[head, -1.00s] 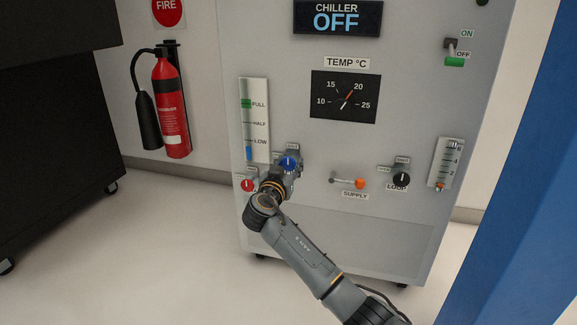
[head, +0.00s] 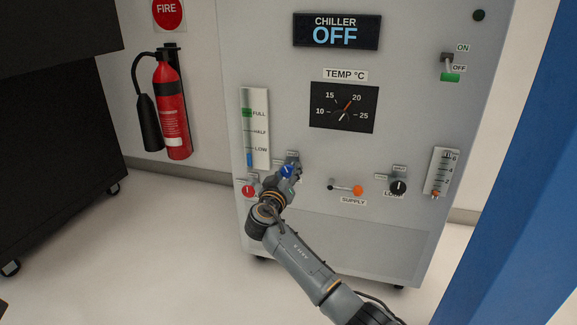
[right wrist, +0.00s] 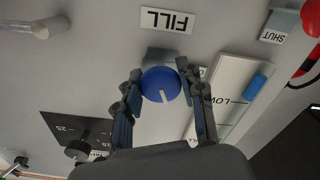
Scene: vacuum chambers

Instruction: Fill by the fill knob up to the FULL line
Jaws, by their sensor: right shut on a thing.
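The blue fill knob (head: 287,170) is on the lower left of the chiller panel. In the right wrist view the knob (right wrist: 161,85) sits between the two fingers, below the FILL label (right wrist: 167,20), with a white mark on its face. My right gripper (head: 283,178) is shut on it; it also shows in the right wrist view (right wrist: 160,92). The level gauge (head: 262,150) has a short blue column at its bottom, around the LOW mark and well under the green FULL mark (head: 247,112). My left gripper is not in view.
A red knob (head: 248,190) is just left of my gripper. The orange-tipped supply lever (head: 357,190) and a black knob (head: 398,187) are to the right. The chiller display (head: 336,32) reads OFF. A fire extinguisher (head: 172,105) hangs at left; a blue upright (head: 510,190) stands at right.

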